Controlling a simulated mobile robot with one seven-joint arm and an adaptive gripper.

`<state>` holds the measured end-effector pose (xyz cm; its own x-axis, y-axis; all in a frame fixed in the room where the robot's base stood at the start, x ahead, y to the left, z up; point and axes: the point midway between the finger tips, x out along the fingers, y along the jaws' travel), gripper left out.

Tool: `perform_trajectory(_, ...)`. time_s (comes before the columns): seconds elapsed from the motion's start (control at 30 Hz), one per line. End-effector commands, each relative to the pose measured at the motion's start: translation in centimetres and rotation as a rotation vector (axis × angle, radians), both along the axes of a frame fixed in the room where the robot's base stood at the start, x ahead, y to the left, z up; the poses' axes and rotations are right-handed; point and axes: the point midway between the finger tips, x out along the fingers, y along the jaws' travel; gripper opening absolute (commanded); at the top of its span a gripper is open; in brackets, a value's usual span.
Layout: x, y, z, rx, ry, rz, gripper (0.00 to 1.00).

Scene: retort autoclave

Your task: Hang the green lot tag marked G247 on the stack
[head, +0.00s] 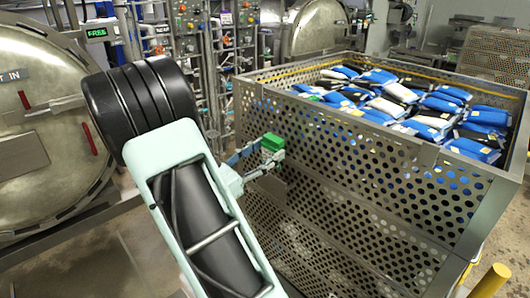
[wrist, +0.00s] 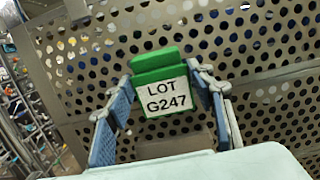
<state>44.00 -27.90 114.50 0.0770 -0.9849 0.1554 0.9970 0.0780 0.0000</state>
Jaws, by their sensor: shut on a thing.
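The green lot tag (wrist: 159,90) is between my gripper's two fingers in the wrist view, its white label reading LOT G247 towards the camera. My gripper (wrist: 165,100) is shut on it. In the head view, the green tag (head: 272,142) shows at the end of my gripper (head: 265,158), right in front of the perforated metal wall of the stack (head: 330,150). The stack is a large crate of perforated panels, filled with blue, white and black pouches (head: 400,95). The wall also fills the wrist view behind the tag. I cannot tell whether the tag touches it.
A round retort door (head: 40,130) with red handles stands at the left, under a green FREE sign (head: 97,32). Pipes and valves (head: 215,60) stand behind my arm. A yellow post (head: 491,281) is at the lower right. Another perforated crate (head: 495,55) stands at the back right.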

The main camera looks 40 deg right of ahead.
Motion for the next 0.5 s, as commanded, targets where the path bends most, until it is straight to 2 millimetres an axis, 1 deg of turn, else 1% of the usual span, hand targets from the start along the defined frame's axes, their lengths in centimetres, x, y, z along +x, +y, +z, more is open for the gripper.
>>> perform_trajectory(0.27,0.0,0.0,-0.2,0.000,0.000,0.000,0.30)
perform_trajectory(0.5,0.0,0.0,-1.2,0.000,0.000,0.000,0.30)
